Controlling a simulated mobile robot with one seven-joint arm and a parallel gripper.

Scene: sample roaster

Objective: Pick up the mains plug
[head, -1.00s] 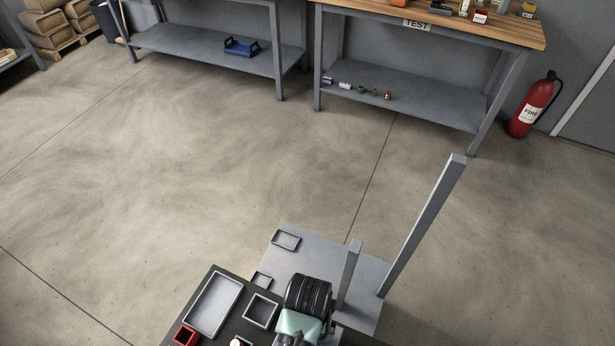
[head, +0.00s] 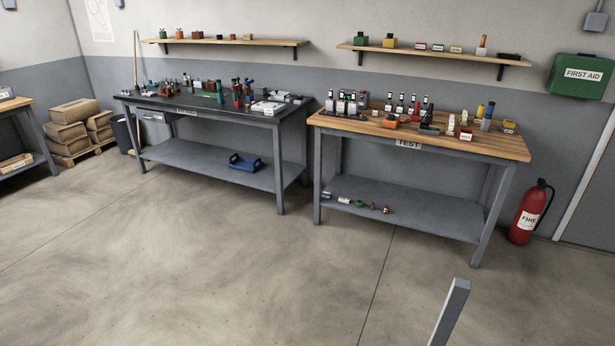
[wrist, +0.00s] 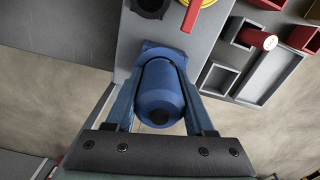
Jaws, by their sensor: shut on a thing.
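My gripper (wrist: 160,100) is shut on a thick blue cylindrical body, which looks like the mains plug (wrist: 160,88), in the middle of the wrist view. The fingers lie on its left and right sides. Its rounded near end with a dark opening faces the camera; its far end is partly hidden, so I cannot tell whether it touches the grey surface (wrist: 216,50) behind it. The head view does not show my gripper.
In the wrist view, small trays (wrist: 217,80), a red cylinder (wrist: 262,40) and a yellow-and-red piece (wrist: 198,5) lie close by. In the head view, a wooden test bench (head: 440,143), a dark bench (head: 200,112) and a fire extinguisher (head: 527,213) stand beyond open floor.

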